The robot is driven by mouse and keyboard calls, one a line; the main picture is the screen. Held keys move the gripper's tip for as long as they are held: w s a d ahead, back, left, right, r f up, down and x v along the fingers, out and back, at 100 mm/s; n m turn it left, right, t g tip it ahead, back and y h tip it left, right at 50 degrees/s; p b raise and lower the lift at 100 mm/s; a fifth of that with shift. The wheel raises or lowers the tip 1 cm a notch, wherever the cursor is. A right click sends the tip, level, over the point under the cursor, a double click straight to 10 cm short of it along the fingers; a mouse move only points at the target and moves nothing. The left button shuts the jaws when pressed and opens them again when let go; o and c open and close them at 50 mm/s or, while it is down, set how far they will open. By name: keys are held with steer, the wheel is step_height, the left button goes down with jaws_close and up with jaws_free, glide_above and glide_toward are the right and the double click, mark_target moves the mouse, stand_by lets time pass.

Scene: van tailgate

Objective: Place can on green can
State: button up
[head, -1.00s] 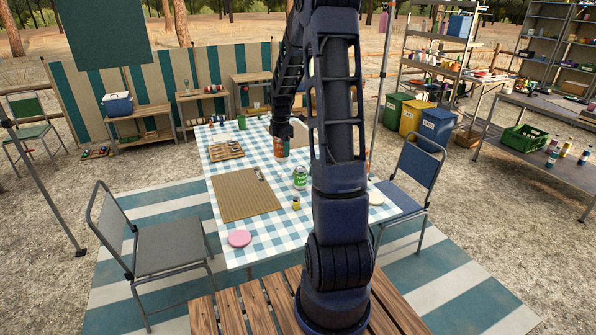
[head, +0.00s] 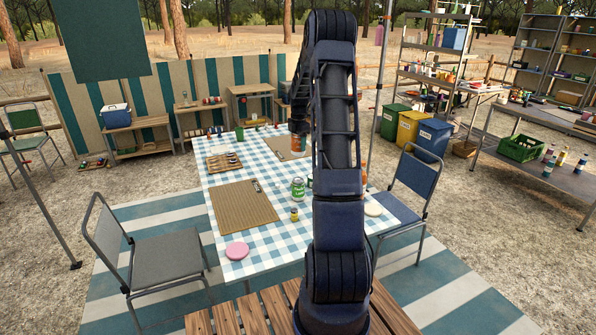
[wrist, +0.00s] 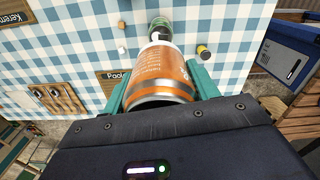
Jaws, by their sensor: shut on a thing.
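An orange can with silver ends (wrist: 158,78) is between the teal fingers of my gripper (wrist: 161,85), which is shut on it. In the head view the can (head: 298,146) hangs under my wrist, over the far part of the checked table. The green can (head: 298,187) stands upright on the table, nearer to my base than the held can. In the wrist view the green can (wrist: 160,27) shows just beyond the held can, which partly hides it. The two cans look apart.
A small yellow-topped jar (head: 294,214) stands close to the green can. A brown mat (head: 240,207), a wooden tray (head: 222,161) and a pink disc (head: 237,251) lie on the checked table (head: 262,236). Chairs flank the table. My arm hides part of its right side.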

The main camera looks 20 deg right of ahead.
step_height(320, 180, down, 13)
steer(key=shift+f, duration=0.1)
stand_by(0.5)
steer(key=o, duration=1.2)
steer(key=shift+f, duration=0.1)
